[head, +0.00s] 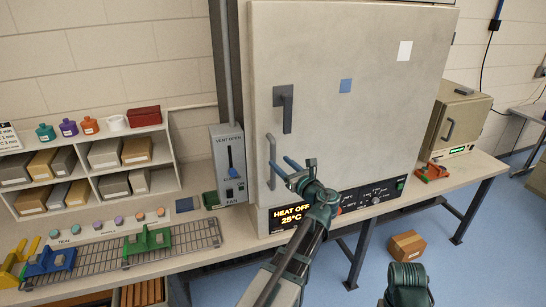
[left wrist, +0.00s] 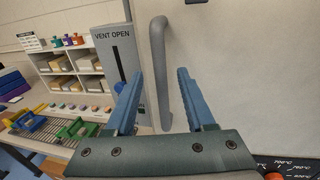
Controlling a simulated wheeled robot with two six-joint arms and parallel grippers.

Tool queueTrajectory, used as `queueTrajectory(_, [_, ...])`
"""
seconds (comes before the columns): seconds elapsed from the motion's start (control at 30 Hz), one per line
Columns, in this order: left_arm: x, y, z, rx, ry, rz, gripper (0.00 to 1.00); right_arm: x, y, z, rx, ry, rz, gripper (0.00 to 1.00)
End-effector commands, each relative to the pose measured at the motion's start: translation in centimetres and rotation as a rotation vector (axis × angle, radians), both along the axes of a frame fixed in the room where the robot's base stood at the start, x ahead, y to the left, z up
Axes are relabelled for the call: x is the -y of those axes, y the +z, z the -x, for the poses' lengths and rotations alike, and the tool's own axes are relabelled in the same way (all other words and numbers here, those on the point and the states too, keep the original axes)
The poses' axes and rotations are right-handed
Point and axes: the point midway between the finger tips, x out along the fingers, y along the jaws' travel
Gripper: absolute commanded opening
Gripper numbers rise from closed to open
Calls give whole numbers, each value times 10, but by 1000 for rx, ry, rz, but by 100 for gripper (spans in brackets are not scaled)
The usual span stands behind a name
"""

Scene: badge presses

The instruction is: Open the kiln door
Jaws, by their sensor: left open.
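The kiln (head: 350,85) is a large pale box, and its door front looks shut. A vertical grey bar handle (head: 271,160) stands near the door's left edge. A dark lever (head: 286,112) with its long arm hanging down sits above it. My left gripper (head: 283,167) is open at the lower part of the bar handle. In the left wrist view the bar handle (left wrist: 160,70) appears between the two blue fingers, with space on both sides. I cannot tell how deep it sits between them.
A lit display (head: 290,217) under the door reads HEAT OFF, 25°C. A grey vent box (head: 229,165) marked VENT OPEN stands left of the kiln. A shelf (head: 98,165) and a wire rack (head: 140,245) lie further left. A smaller oven (head: 455,120) stands right.

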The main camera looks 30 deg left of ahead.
Motion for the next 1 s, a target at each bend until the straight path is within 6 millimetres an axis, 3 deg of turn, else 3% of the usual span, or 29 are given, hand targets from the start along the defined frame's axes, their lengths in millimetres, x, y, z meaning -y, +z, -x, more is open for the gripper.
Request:
queueTrajectory(0.1, [-20,0,-13,1,3,0,55,0,0,0,0,0,0,0])
queueTrajectory(0.3, [-42,0,-24,1,1,0,55,0,0,0,0,0,0,0])
queueTrajectory(0.77, [-50,0,-28,0,0,1,55,0,0,0,0,0,0,0])
queueTrajectory(1.0, [-50,0,-28,0,0,1,15,0,0,0,0,0,0,0])
